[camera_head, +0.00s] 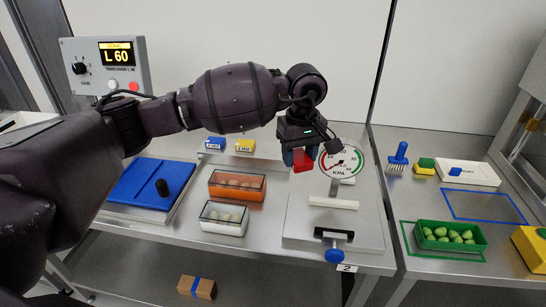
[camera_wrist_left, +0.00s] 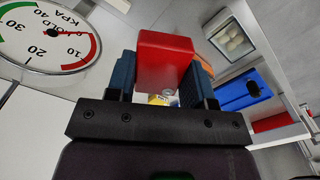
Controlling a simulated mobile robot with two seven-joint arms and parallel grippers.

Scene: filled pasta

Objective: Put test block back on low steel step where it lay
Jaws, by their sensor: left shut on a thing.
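My left gripper (camera_head: 300,158) is shut on a red block (camera_head: 304,163), held up in the air just left of the round gauge. In the left wrist view the red block (camera_wrist_left: 165,60) sits between the two blue finger pads. A blue block (camera_head: 215,142) and a yellow block (camera_head: 245,146) stand at the back of the bench, with small labels in front. They appear to be on a low steel step (camera_head: 228,160), whose right part is partly hidden by my arm. My right gripper is not in view.
A KPA gauge (camera_head: 342,163) stands over a steel press plate (camera_head: 305,232), close to my gripper. An orange box (camera_head: 237,192) and a clear-lidded white box (camera_head: 222,229) sit in front of the step.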

